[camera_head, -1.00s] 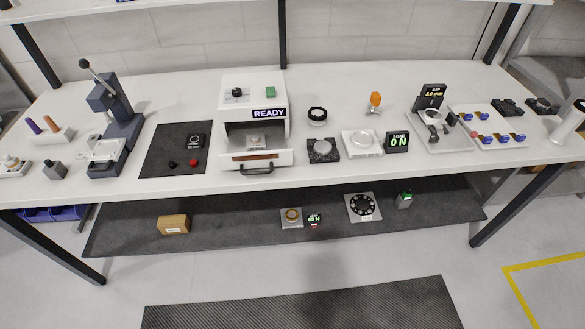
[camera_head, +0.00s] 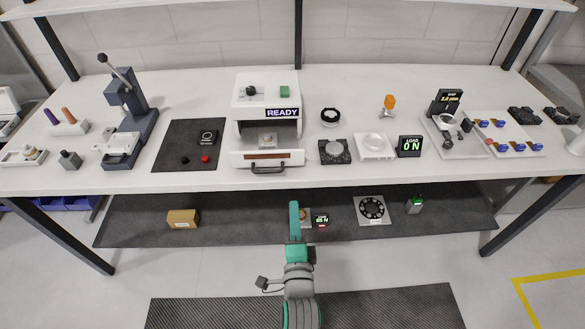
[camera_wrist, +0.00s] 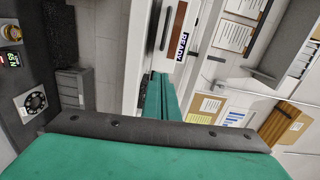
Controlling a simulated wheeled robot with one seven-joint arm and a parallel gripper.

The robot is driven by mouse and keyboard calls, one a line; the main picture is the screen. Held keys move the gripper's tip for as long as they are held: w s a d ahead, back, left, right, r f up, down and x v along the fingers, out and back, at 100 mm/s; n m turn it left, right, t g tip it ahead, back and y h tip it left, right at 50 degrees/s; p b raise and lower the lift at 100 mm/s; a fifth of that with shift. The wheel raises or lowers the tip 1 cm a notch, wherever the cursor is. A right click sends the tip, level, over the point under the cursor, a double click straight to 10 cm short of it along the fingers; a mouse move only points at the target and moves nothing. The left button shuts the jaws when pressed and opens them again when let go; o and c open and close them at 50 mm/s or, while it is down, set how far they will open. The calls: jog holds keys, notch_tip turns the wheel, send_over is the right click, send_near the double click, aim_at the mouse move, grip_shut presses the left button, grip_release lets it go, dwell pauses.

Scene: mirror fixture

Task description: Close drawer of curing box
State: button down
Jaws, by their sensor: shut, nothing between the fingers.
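The curing box (camera_head: 267,91) is a white box with a READY label in the middle of the table. Its drawer (camera_head: 240,160) sticks out at the front, with a brown strip and a dark handle (camera_head: 268,168). A small pale item (camera_head: 268,139) shows in the box's opening. My gripper (camera_head: 294,207), with teal fingers, is shut and empty, in front of and below the drawer in the head view, apart from it. In the wrist view the shut fingers (camera_wrist: 160,90) point toward the box, whose READY label (camera_wrist: 181,46) and drawer handle (camera_wrist: 165,28) show.
The table's front edge (camera_head: 200,183) and a lower shelf (camera_head: 140,233) lie near my arm.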

send_near(292, 160)
jog(key=shift+m, duration=0.3)
jog(key=w, duration=0.6)
jog(key=shift+w+a+r, duration=0.1)
jog(key=shift+w, duration=0.15)
